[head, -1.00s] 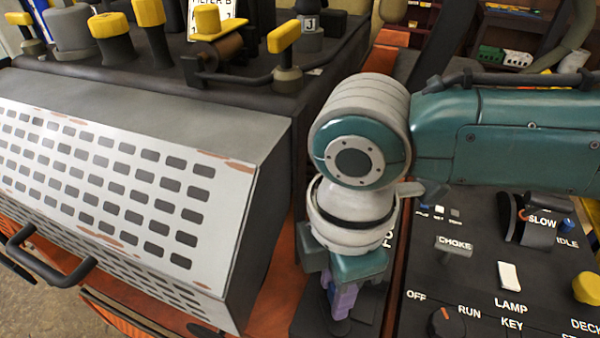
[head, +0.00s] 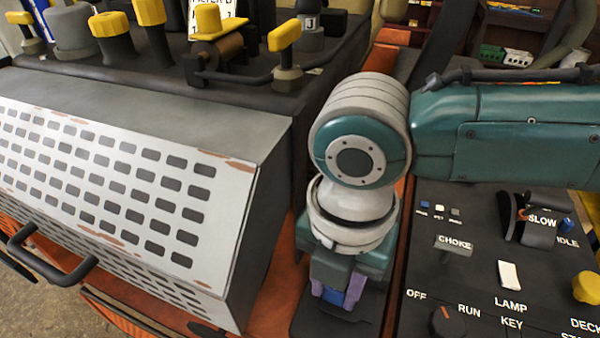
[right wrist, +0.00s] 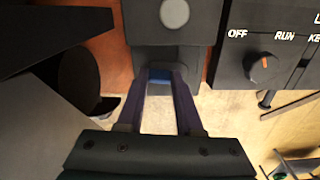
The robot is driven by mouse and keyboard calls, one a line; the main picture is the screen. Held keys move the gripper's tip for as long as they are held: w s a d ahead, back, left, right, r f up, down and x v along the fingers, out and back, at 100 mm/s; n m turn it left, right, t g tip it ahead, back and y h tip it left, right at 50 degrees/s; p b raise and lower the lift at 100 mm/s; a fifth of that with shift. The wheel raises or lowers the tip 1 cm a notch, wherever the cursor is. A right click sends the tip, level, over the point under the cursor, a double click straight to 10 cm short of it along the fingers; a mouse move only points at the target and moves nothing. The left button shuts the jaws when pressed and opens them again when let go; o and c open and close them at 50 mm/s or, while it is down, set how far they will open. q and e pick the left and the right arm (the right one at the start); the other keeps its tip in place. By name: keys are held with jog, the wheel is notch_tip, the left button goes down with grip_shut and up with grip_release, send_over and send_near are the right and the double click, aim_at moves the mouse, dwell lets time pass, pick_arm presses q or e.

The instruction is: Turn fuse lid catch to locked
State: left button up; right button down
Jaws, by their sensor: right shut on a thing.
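My right gripper (head: 336,297) points down at a dark fuse box (head: 315,318) between the grey slotted cover and the control panel. Its purple fingers stand apart, with a small blue part, seemingly the fuse lid catch (head: 333,296), between them. In the right wrist view the fingers (right wrist: 160,80) close on this blue catch (right wrist: 158,76) at the near edge of the dark box (right wrist: 170,45). A grey round spot (right wrist: 174,12) shows on the box top. Most of the catch and any lock marking are hidden. My left gripper is not in view.
The grey slotted cover (head: 110,170) stands close on the left. The control panel (head: 480,260) with the choke lever (head: 455,243), lamp switch (head: 509,275) and key knob (head: 447,321) lies close on the right. Yellow-topped levers (head: 285,38) stand behind.

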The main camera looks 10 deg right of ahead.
aim_at(334, 292)
jog(key=shift+a+r+n, duration=0.1)
jog(key=shift+r+n, duration=0.05)
jog(key=shift+n, duration=0.55)
jog(key=c, duration=0.8)
grip_release()
jog(key=shift+c, duration=0.2)
notch_tip(334, 292, up, 10)
jog(key=b, duration=0.1)
jog(key=shift+s, duration=0.1)
